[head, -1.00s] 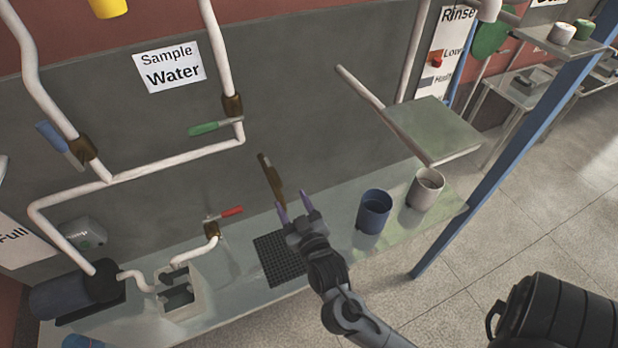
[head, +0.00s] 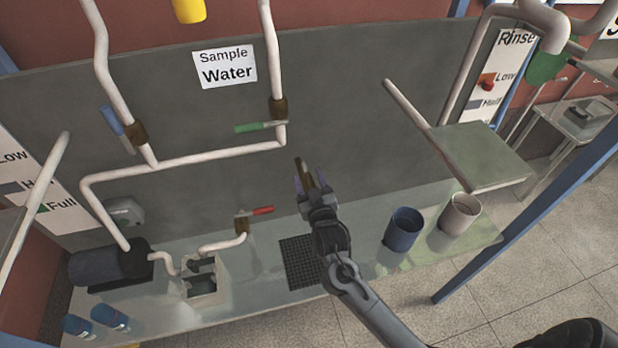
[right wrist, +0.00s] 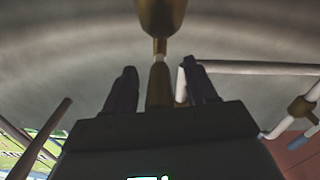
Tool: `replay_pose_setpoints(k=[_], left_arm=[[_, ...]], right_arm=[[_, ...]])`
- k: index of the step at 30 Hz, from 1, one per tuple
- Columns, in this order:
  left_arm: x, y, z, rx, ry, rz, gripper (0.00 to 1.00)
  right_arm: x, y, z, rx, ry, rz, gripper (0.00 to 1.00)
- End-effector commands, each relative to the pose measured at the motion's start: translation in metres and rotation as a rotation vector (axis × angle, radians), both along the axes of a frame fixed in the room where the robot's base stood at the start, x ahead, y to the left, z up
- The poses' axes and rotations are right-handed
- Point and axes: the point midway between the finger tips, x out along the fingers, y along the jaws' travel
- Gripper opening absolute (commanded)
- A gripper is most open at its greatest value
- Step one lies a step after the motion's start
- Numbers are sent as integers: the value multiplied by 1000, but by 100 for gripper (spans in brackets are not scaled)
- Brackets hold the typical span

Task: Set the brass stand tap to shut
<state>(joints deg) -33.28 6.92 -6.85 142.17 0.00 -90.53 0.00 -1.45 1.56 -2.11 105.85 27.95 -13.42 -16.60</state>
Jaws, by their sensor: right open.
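The brass stand tap (head: 302,172) rises over the bench behind the black drain grid (head: 297,262). My right gripper (head: 312,189) is at it and covers its lower part in the head view. In the right wrist view the brass tap body (right wrist: 160,18) is at the top centre, with a narrow brass piece (right wrist: 160,88) running down from it. That piece lies between the two dark fingers of my right gripper (right wrist: 159,72). The fingers are open, with a gap on each side of the brass. My left gripper is out of view.
A blue cup (head: 403,230) and a white cup (head: 460,213) stand right of the grid. A pipe with a red-handled valve (head: 258,211) is to the left. A green-handled valve (head: 260,127) is above, and a grey shelf (head: 478,155) is at the right.

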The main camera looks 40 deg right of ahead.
Motion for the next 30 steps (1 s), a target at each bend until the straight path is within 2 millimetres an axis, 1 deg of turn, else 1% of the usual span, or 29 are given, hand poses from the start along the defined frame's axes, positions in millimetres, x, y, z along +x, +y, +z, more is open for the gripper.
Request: replay_pose_setpoints(k=[3,11,22,30], left_arm=[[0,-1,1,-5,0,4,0],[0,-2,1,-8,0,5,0],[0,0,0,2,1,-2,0],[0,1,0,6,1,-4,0]], right_arm=[[3,-2,0,0,0,0,57],[4,-2,0,1,0,1,57],[4,-1,0,1,0,1,0],[4,-1,0,1,-1,4,0]])
